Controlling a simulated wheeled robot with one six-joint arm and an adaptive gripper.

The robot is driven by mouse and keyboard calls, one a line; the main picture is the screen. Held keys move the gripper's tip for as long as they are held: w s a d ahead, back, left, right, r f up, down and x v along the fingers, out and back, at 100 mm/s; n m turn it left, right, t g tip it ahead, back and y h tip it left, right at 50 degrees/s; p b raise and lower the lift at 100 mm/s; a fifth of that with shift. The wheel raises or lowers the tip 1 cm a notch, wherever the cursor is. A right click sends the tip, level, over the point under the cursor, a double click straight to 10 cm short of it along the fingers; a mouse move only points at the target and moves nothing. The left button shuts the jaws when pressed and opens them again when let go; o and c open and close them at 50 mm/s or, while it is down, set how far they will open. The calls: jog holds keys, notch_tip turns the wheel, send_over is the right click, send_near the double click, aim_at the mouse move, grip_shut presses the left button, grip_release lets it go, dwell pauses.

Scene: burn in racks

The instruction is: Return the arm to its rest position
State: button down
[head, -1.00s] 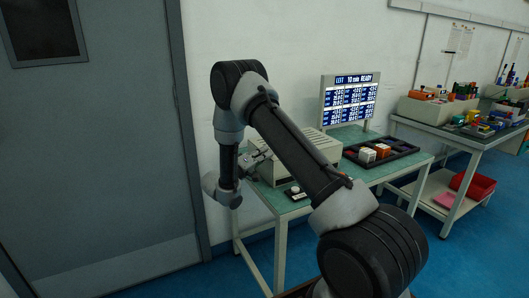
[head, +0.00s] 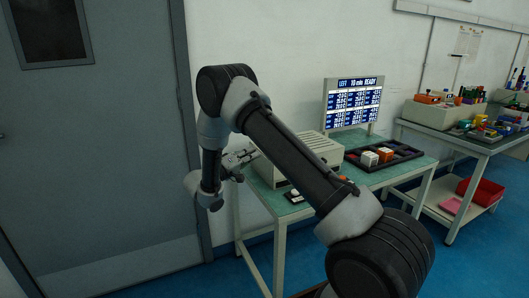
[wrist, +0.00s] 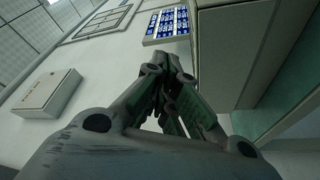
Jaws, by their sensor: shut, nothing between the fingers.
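My arm is raised and bent in the head view, with its elbow high at the left and its wrist hanging down left of the green-topped table (head: 400,172). My gripper (head: 252,154) points right, close to the left side of the beige box-shaped unit (head: 310,158) on that table. In the wrist view my gripper (wrist: 172,58) has its fingers together and holds nothing. The beige unit's side fills the right of that view (wrist: 238,50). Part of the unit is hidden behind my arm in the head view.
A display panel (head: 352,103) stands at the table's back. A dark tray (head: 405,160) holds white and orange blocks. A small white-topped item (head: 293,195) sits at the front edge. A second table (head: 470,143) with bins is at the right. A grey door (head: 95,150) is at the left.

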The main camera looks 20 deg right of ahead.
jog(key=s+f+n+g+y, duration=0.2)
jog(key=s+f+n+g, duration=0.3)
jog(key=s+f, duration=0.2)
jog(key=s+d+r+n+g+y, duration=0.1)
jog(key=s+d+r+g+y, duration=0.2)
jog(key=s, duration=0.6)
jog(key=s+r+m+t+y, duration=0.2)
jog(key=s+r+t+y, duration=0.1)
jog(key=s+r+y, duration=0.4)
jog(key=s+r+m+t+y, duration=0.2)
jog(key=s+r+y, duration=0.4)
jog(key=s+r, duration=0.8)
jog(key=s+t, duration=0.1)
jog(key=s, duration=0.4)
jog(key=shift+s+d+y, duration=0.15)
jog(key=shift+d+y, duration=0.1)
jog(key=shift+y, duration=0.15)
jog(key=shift+d, duration=0.1)
